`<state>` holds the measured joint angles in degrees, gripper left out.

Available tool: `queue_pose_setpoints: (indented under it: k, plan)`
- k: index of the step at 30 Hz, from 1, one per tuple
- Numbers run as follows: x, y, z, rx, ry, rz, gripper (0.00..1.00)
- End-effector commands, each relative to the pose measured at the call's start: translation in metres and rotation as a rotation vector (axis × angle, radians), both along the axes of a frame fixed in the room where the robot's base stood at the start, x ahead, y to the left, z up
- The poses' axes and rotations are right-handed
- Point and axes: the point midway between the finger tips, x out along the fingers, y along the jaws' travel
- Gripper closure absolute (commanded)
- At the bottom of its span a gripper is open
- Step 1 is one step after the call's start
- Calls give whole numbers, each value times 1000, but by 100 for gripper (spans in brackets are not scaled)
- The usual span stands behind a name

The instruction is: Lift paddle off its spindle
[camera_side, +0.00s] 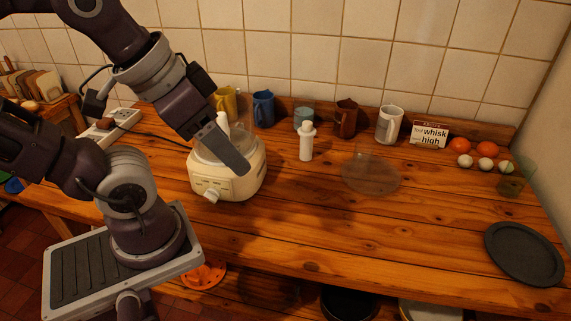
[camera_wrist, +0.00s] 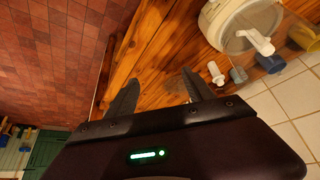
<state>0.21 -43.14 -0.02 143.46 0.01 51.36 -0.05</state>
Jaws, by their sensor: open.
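The cream food processor (camera_side: 232,187) stands on the wooden counter with a clear bowl on top. A white paddle (camera_side: 222,121) rises from the bowl; the wrist view shows the paddle (camera_wrist: 258,41) with an arm lying across the bowl. My gripper (camera_wrist: 158,92) is open and empty, its two dark fingers spread over bare wood, apart from the processor at the wrist view's upper right. In the side view my gripper (camera_side: 233,153) overlaps the processor and hides part of the bowl. The spindle is not visible.
A white plunger-like piece (camera_side: 306,143) stands right of the processor, with a clear lid (camera_side: 371,175) beyond. Several mugs, including a blue one (camera_side: 263,108), line the wall. A "whisk high" card (camera_side: 430,135), eggs and a dark plate (camera_side: 523,254) lie right. The counter's front middle is clear.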

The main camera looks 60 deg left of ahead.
Motion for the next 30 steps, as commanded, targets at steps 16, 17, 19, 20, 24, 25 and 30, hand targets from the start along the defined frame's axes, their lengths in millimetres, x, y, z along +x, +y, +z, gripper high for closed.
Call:
queue_pose_setpoints:
  k: [16, 17, 19, 20, 24, 25, 30]
  plan:
    - [6, 5, 57, -1, 13, 28, 51]
    - [16, 15, 58, -5, 49, 81, 51]
    - [35, 37, 63, -18, 113, 183, 51]
    - [41, 47, 65, -24, 138, 225, 51]
    - [67, 101, 69, -64, 249, 408, 51]
    - [70, 113, 69, -73, 272, 445, 51]
    - [79, 180, 62, -133, 382, 632, 51]
